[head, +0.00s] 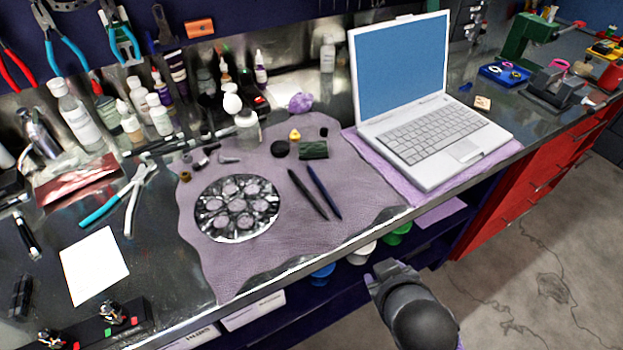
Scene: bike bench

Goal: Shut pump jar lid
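A small jar (247,127) with a whitish, partly clear body stands at the back of the purple mat, in front of the row of bottles. A white rounded piece (232,96) shows just above and left of its top. It looks like the lid tipped up, but the join is too small to make out. Neither gripper's fingers show. A dark grey link of one of my arms is at the lower right, in front of the bench edge and well away from the jar.
A purple mat (290,240) holds a round patterned disc (237,208), two dark pens (314,194) and small parts. An open laptop (425,135) stands right. Several bottles (75,115) line the back left. Pliers (128,198) and white paper (94,265) lie left.

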